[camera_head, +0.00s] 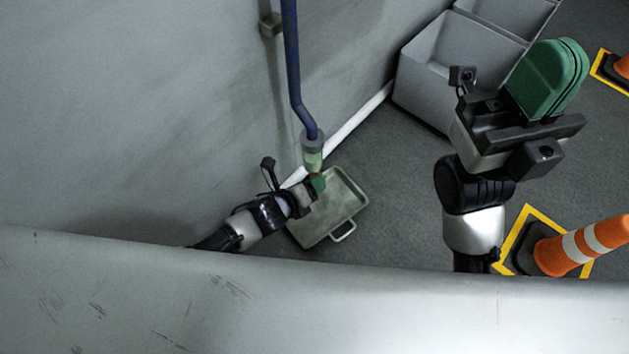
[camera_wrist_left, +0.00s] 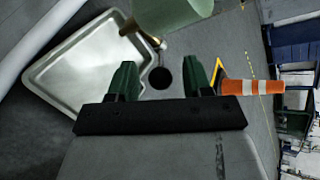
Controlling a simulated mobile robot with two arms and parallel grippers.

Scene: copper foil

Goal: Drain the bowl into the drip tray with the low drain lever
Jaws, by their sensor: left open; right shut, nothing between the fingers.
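The pale green bowl (camera_head: 312,160) hangs at the lower end of the blue pipe. Its lower part also shows at the top of the left wrist view (camera_wrist_left: 172,12), with brass fittings (camera_wrist_left: 152,40) below it. A round black knob (camera_wrist_left: 160,78), seemingly the drain lever's end, appears between my left fingers; contact cannot be told. The grey-green drip tray (camera_head: 338,203) lies on the floor below, and shows in the left wrist view (camera_wrist_left: 80,68). My left gripper (camera_head: 318,184) is open just below the bowl. My right gripper (camera_head: 550,78) is shut and empty, raised far right.
The wall (camera_head: 150,110) runs close along the left, behind the pipe (camera_head: 292,60). Grey bins (camera_head: 450,65) stand at the back. An orange cone (camera_head: 585,245) stands at the right in a yellow floor marking. Floor between tray and bins is clear.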

